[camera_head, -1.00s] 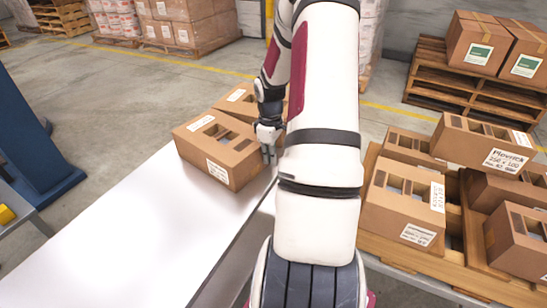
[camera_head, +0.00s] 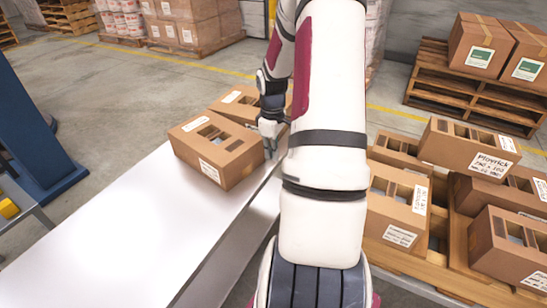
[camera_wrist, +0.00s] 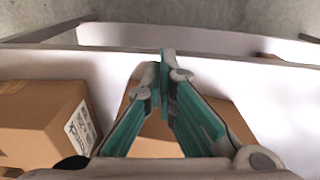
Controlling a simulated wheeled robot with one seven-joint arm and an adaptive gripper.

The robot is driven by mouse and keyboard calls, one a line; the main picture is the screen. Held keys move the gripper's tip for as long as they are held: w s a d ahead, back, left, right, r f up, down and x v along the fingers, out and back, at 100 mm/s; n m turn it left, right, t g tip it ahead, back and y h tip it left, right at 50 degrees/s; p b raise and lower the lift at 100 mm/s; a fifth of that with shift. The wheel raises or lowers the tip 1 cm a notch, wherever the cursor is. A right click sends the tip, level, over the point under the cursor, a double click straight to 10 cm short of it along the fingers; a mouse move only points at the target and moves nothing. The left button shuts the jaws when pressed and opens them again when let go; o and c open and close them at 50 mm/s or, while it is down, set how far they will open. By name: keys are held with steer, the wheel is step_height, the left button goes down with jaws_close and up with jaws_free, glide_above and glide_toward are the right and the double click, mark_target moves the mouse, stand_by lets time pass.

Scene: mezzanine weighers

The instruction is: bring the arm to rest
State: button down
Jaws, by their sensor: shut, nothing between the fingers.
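My gripper (camera_head: 270,150) hangs pointing down at the right side of a cardboard box (camera_head: 216,150) on the white table. I cannot tell whether it touches the box. In the wrist view my gripper (camera_wrist: 163,85) shows its green fingers closed together with nothing between them. Parts of cardboard boxes show below and beside the fingers there, one with a white label at the left (camera_wrist: 45,125). My arm crosses the middle of the head view and hides part of the scene behind it.
The white table (camera_head: 130,235) is bare in front of the boxes. A second box (camera_head: 235,100) stands behind the first. At the right, several open boxes (camera_head: 395,205) sit on a wooden pallet (camera_head: 410,262). A blue column (camera_head: 35,135) stands at the left. More loaded pallets are behind.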

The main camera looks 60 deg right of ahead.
step_height(320, 180, up, 6)
steer(key=p, duration=0.1)
steer(key=shift+a+r, duration=0.1)
steer(key=s+a+r+m+h, duration=0.1)
steer(key=a+r, duration=0.7)
steer(key=a, duration=0.3)
steer(key=s+a+r+h, duration=0.1)
steer(key=a+r, duration=0.8)
steer(key=a, duration=0.2)
steer(key=s+a+r+t+y, duration=0.1)
steer(key=s+a+r+y, duration=0.15)
steer(key=s+a, duration=1.3)
step_height(320, 180, up, 17)
steer(key=t+p, duration=0.3)
steer(key=p, duration=1.2)
steer(key=shift+s+d+r+m+p, duration=0.15)
steer(key=shift+s+m+p, duration=0.15)
steer(key=shift+m+p, duration=0.1)
steer(key=shift+d+h, duration=0.15)
steer(key=shift+h, duration=0.2)
